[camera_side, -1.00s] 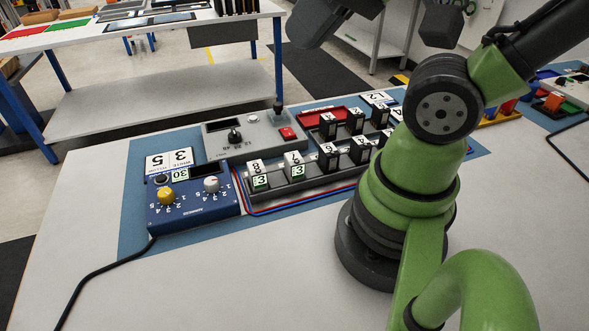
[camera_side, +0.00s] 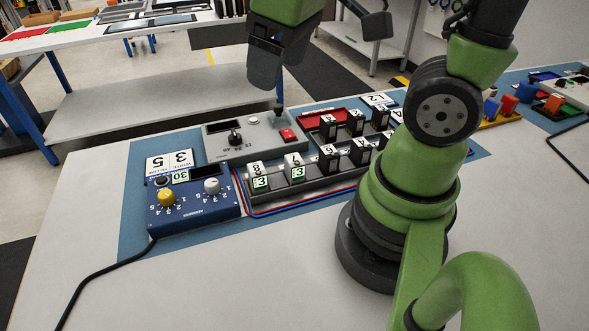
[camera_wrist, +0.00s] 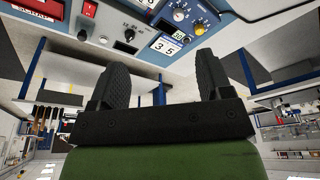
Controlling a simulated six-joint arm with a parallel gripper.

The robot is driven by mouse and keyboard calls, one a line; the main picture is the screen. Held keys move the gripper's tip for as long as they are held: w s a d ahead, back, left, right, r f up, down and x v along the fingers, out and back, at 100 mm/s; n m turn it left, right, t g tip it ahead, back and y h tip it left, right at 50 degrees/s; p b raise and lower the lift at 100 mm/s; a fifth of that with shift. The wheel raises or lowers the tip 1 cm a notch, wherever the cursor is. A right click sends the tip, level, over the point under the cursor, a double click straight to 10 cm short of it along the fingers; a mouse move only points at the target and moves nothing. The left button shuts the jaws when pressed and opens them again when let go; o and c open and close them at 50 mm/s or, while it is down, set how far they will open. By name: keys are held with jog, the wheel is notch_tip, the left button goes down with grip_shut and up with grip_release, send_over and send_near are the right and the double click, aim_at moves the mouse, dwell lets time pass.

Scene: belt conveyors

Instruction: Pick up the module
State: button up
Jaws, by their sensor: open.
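Several upright black modules with white number tags stand in a dark rack (camera_side: 285,188) in the side view. Two modules at the rack's left end, one tagged 8 (camera_side: 257,172) and one beside it (camera_side: 294,163), have a green 3 label on the front. More modules, such as one (camera_side: 328,126) in the back row and one (camera_side: 328,157) in the front row, stand to the right. Which one the task means cannot be told. My gripper (camera_side: 266,75) hangs above and behind the grey control box. Its two fingers are apart and empty in the wrist view (camera_wrist: 162,77).
The grey control box (camera_side: 222,150) has a black knob and red button. A blue knob box (camera_side: 196,216) and a number card (camera_side: 168,161) are at left. A red tray (camera_side: 315,117) lies behind the modules. The table's front left is clear except for a cable.

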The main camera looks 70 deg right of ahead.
jog(key=w+d+f+n+g+h, duration=0.1)
jog(key=w+d+f+n+g, duration=0.15)
jog(key=f, duration=0.25)
jog(key=w+d+f+n+g+h, duration=0.1)
jog(key=f+n+g, duration=0.1)
jog(key=f+n, duration=0.25)
jog(key=n+g+h, duration=0.1)
jog(key=g, duration=0.1)
send_near(292, 160)
jog(key=f, duration=0.1)
jog(key=shift+n, duration=0.3)
jog(key=x, duration=0.4)
jog(key=shift+s+d+f, duration=0.1)
jog(key=shift+s+f, duration=0.1)
jog(key=shift+s, duration=0.15)
jog(key=x, duration=0.5)
jog(key=shift+d+f, duration=0.2)
jog(key=shift+f, duration=0.15)
jog(key=c, duration=1)
